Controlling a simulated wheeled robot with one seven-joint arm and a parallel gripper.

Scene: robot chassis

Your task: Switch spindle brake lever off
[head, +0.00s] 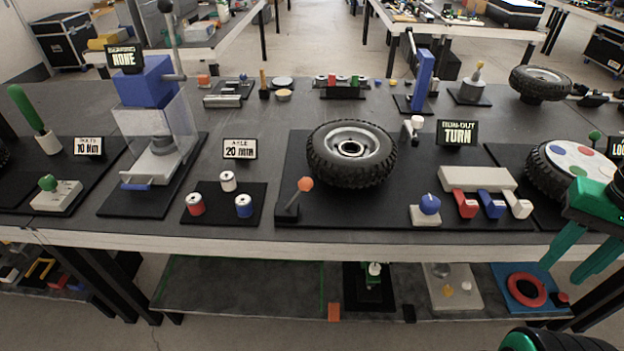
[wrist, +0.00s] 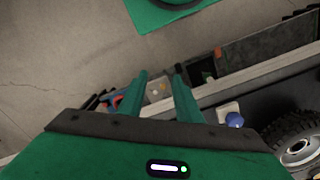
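The likely spindle brake lever is a short stick with an orange ball (head: 306,184) on a small black base (head: 287,212). It stands at the front left of a black mat, left of and in front of a knobbly tyred wheel (head: 350,152). The stick leans to the right. My green gripper (head: 564,272) is at the right edge of the head view, in front of the table and far from the lever. In the wrist view its fingers (wrist: 162,76) are apart with nothing between them. The lever does not show in the wrist view; the wheel (wrist: 299,148) does.
A blue knob (head: 430,204) and a block with red, blue and white paddles (head: 478,180) stand right of the wheel. A "TURN" sign (head: 457,133) is behind them. A lower shelf (head: 240,283) holds more fixtures.

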